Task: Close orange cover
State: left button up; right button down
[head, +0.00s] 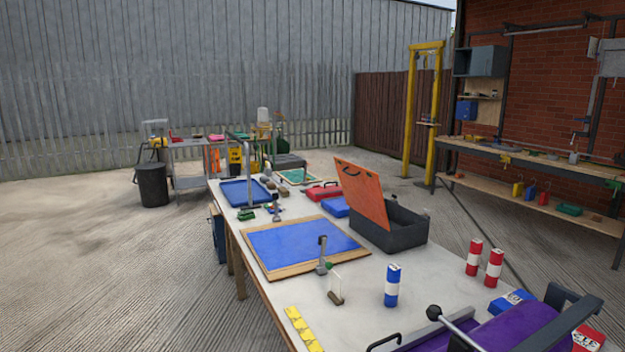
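The orange cover (363,194) is the lid of a dark grey box (390,231) on the long white table. It stands raised and tilted at the box's left side, with a small dark handle near its top edge. The box is open at the top, and its contents cannot be made out. Neither of my grippers shows in the head view.
The white table (357,311) holds a blue framed board (300,245), a red case (323,191), a blue and white can (392,286), two red and white cans (483,261) and a purple item with black bars (500,332). Open concrete (120,270) lies left.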

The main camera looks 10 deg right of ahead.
aim_at(361, 186)
jog(key=i+j, duration=0.3)
jog(key=j, duration=0.2)
jog(key=i+j, duration=0.3)
jog(key=j, duration=0.15)
jog(key=i+j, duration=0.35)
jog(key=j, duration=0.15)
